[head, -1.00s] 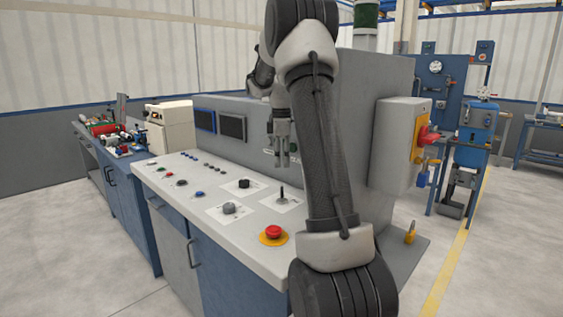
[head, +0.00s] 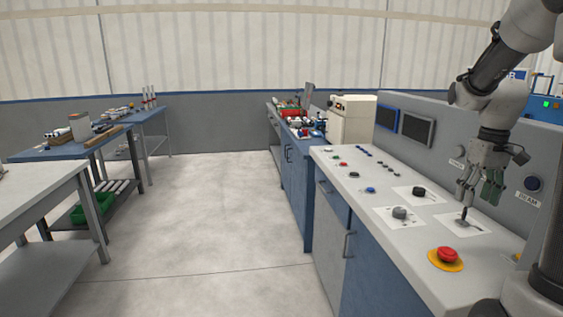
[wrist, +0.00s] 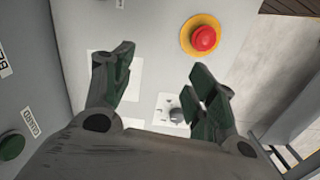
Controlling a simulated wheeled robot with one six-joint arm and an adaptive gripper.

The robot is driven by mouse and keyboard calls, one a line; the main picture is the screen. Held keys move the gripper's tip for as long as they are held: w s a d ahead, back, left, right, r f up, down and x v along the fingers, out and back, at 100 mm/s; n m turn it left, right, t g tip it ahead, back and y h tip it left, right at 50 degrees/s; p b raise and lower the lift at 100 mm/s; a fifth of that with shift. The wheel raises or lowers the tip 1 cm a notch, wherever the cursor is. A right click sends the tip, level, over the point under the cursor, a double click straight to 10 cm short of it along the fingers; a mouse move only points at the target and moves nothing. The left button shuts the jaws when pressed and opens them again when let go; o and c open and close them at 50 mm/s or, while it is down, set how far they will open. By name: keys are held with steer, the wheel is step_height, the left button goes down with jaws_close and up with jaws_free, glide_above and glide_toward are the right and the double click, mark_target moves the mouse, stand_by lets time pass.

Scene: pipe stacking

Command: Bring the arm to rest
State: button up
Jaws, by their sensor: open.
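My gripper (head: 479,190) hangs from my arm at the right of the head view, over the sloped control console (head: 330,160). Its fingers point down, close to a small lever (head: 463,218) on a white plate; I cannot tell whether they touch it. In the wrist view my gripper (wrist: 158,88) has its fingers spread apart with nothing between them. The console top shows beneath, with a red emergency button (wrist: 204,38) on a yellow ring beyond the fingers.
The red button also shows in the head view (head: 447,254). Black knobs (head: 418,191) and small buttons dot the console. An upright panel with screens (head: 418,128) stands behind. Workbenches (head: 70,150) stand at the left, with clear floor (head: 210,220) between.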

steer(key=s+a+r+t, duration=0.2)
steer(key=s+a, duration=0.4)
steer(key=s, duration=0.3)
steer(key=s+a+r+t, duration=0.2)
steer(key=s+a+r, duration=0.1)
steer(key=s+a, duration=0.4)
steer(key=shift+s+a+r+t, duration=0.3)
steer(key=shift+s+r, duration=0.05)
steer(key=shift+s, duration=0.65)
